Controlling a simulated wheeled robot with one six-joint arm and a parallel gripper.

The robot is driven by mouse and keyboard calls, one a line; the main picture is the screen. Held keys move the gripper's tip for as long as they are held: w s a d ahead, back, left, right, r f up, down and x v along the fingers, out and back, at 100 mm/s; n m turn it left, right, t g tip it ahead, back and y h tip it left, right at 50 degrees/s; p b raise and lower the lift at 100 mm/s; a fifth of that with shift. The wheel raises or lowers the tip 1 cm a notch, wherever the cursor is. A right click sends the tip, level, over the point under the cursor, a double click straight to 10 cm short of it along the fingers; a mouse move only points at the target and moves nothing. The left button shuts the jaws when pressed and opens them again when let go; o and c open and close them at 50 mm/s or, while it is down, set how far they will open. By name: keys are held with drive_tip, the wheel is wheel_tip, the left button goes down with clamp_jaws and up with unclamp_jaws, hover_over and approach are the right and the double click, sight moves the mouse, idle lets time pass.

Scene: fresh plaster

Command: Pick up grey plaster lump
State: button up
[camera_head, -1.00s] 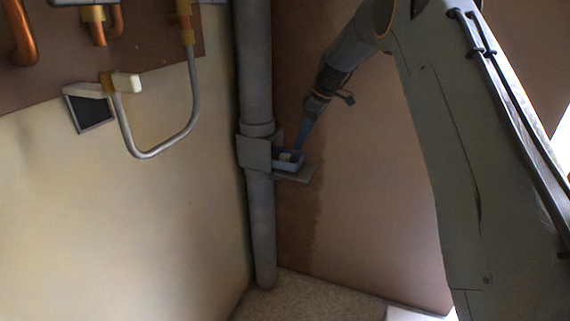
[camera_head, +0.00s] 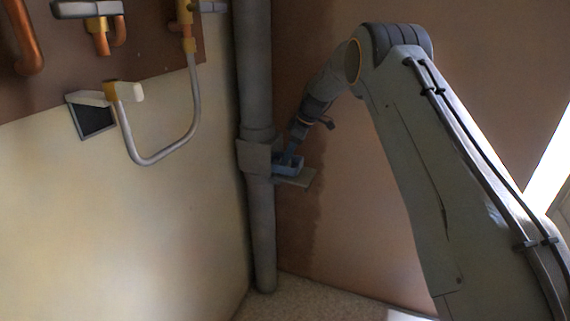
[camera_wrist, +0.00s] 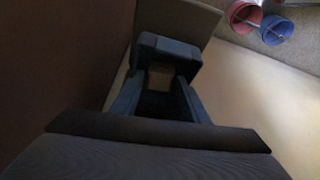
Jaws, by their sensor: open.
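A small blue open box (camera_head: 289,169) sits on a little shelf (camera_head: 300,180) at the grey pipe. My gripper (camera_head: 291,158) reaches down into it from above. In the wrist view the far wall of the box (camera_wrist: 168,46) shows dark blue. A dull grey-tan lump (camera_wrist: 160,76) lies inside it, partly in shadow. The two fingers of my gripper (camera_wrist: 160,88) are apart, one to each side of the near part of the lump; whether they touch it I cannot tell. In the head view the lump is hidden by my gripper and the box.
The thick vertical pipe (camera_head: 262,230) stands in the corner, close to the left of the box. A brown wall (camera_head: 370,240) rises behind. A bent grey tube (camera_head: 160,155) hangs on the left wall. Red (camera_wrist: 243,14) and blue (camera_wrist: 276,30) buckets stand on the floor.

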drive_tip(key=shift+c, duration=0.2)
drive_tip(key=c, duration=0.8)
drive_tip(key=shift+r, duration=0.1)
